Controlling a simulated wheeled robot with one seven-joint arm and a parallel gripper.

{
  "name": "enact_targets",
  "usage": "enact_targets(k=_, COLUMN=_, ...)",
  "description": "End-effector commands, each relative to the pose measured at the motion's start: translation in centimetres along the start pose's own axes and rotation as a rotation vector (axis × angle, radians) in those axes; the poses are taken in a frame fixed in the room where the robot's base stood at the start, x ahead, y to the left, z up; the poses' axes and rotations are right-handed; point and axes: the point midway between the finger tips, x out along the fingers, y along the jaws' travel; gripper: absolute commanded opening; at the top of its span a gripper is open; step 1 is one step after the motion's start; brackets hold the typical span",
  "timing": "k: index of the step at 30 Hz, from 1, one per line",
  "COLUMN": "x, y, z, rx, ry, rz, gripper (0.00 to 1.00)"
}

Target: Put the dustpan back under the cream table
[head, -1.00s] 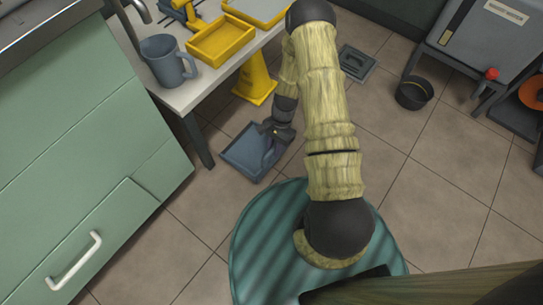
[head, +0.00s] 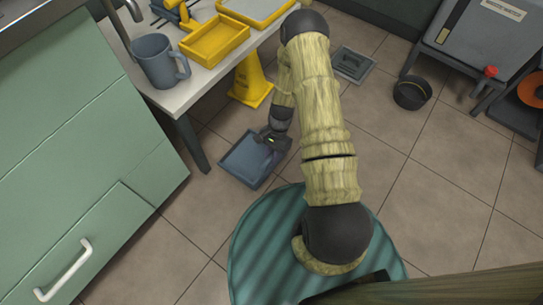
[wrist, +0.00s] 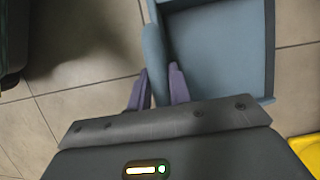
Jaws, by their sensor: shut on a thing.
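The blue-grey dustpan (head: 247,162) is low at the floor, just right of the table's front leg in the head view. My gripper (head: 274,137) is at its right side. Whether the dustpan touches the floor I cannot tell.
A yellow stand (head: 252,82) is on the floor behind the dustpan. A dark table leg (head: 192,143) is close to its left. A grey mug (head: 160,61) and yellow tray (head: 215,40) sit on the table. A black bowl (head: 412,93) and floor drain (head: 353,64) lie farther right.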

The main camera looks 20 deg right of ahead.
Motion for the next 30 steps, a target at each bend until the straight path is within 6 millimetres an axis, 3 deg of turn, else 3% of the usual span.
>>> enact_targets(k=3, x=0.2, y=0.0, z=-0.1, rx=0.000, ry=0.000, rz=0.000, gripper=0.00)
enact_targets(k=4, x=0.2, y=0.0, z=-0.1, rx=0.000, ry=0.000, rz=0.000, gripper=0.26)
enact_targets(k=6, x=0.2, y=0.0, z=-0.1, rx=0.000, ry=0.000, rz=0.000, gripper=0.39)
enact_targets(k=7, x=0.2, y=0.0, z=-0.1, rx=0.000, ry=0.000, rz=0.000, gripper=0.41)
enact_targets(k=19, x=-0.6, y=0.0, z=0.1, rx=0.000, ry=0.000, rz=0.000, gripper=0.41)
enact_targets(k=30, x=-6.3, y=0.0, z=0.2, rx=0.001, ry=0.002, rz=-0.001, gripper=0.41)
